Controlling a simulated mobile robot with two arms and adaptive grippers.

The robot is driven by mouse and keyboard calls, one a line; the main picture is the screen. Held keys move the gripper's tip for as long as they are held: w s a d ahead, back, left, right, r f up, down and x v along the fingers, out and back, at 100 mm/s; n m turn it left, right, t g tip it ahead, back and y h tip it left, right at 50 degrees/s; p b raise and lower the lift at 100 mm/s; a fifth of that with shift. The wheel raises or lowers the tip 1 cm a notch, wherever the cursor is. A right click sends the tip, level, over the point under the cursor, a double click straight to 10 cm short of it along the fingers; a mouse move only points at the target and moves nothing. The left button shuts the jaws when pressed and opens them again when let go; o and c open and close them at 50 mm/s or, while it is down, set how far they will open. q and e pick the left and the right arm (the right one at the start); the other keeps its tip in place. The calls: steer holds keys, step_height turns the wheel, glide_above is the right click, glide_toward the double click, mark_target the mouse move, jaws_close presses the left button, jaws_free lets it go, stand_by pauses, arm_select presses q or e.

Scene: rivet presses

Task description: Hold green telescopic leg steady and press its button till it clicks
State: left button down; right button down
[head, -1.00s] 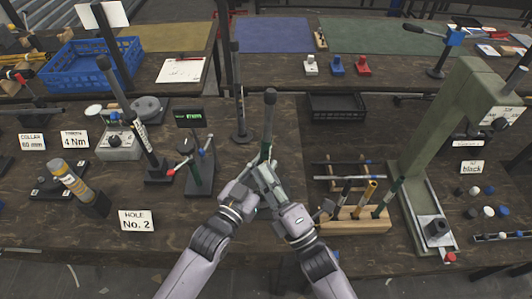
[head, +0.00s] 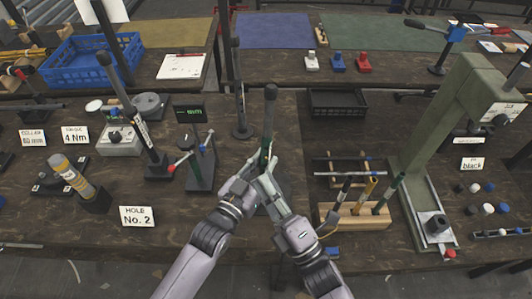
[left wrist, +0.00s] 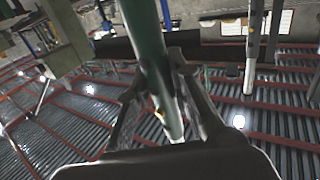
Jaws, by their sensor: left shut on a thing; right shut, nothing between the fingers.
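The green telescopic leg (head: 266,135) stands upright in the middle of the near bench, with a dark cap on top. My left gripper (head: 257,168) is shut around its lower part. In the left wrist view the green tube (left wrist: 150,45) runs between the fingers of my left gripper (left wrist: 165,95), and a small orange-yellow spot (left wrist: 161,114) shows on it. My right gripper (head: 266,181) is shut and empty, close beside the leg just below my left gripper. Whether it touches the leg cannot be told. The grippers hide the leg's lower end.
A wooden rack (head: 345,215) with several upright tools stands to the right, before a large green press (head: 440,130). A stand with a red-tipped lever (head: 198,165) is close on the left. A "HOLE No. 2" sign (head: 137,216) is farther left. A black tray (head: 337,104) lies behind.

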arm_select(q)
steer(key=shift+s+f, duration=0.1)
steer(key=shift+f, duration=0.3)
steer(key=c, duration=1.5)
jaws_free()
steer(key=shift+r, duration=0.15)
steer(key=shift+o, duration=0.7)
steer(key=shift+r, duration=0.15)
steer(key=shift+a, duration=0.1)
steer(key=shift+s+a, duration=0.15)
steer(key=shift+s, duration=0.1)
steer(key=v, duration=1.1)
